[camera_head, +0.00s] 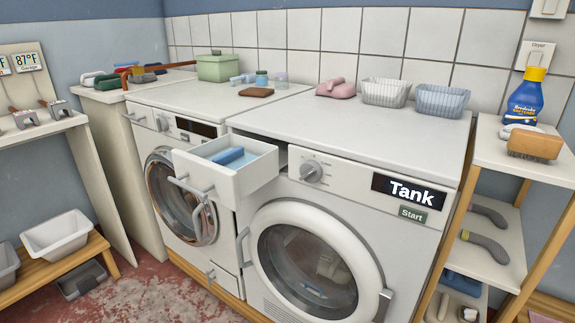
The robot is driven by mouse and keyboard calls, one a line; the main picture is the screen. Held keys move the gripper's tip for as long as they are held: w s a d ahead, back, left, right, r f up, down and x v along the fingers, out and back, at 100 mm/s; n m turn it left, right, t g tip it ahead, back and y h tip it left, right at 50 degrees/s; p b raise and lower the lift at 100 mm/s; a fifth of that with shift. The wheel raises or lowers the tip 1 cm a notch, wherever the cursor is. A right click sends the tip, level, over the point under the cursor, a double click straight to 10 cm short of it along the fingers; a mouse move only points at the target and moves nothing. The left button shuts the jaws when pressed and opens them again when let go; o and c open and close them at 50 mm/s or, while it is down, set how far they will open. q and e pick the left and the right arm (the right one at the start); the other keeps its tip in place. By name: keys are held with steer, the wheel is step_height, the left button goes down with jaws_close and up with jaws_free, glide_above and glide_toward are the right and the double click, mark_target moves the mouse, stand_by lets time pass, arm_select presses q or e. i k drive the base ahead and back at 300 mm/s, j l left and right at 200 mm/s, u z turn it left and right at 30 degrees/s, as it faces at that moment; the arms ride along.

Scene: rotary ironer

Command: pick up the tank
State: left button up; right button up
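The right-hand machine, a white dryer, has a dark display (409,191) reading "Tank" with a "Start" label below it. A white open-topped drawer (215,180), which looks like the tank, is pulled well out of the slot at the dryer's upper left. It has a grey bar handle (190,186) on its front and a pale blue inside. A blue block-like object (228,156) lies in it. The drawer's back end is still at the slot. Neither of my grippers is in view.
The dryer's round door (312,256) is shut, below and right of the drawer. A washer (170,140) stands to the left. A shelf (520,157) stands right.

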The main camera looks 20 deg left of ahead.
mark_target(232, 157)
steer(key=i+j+z, duration=0.15)
steer(key=j+z, duration=0.6)
steer(key=j, duration=0.2)
steer(key=j+z, duration=0.4)
steer(key=j, duration=0.15)
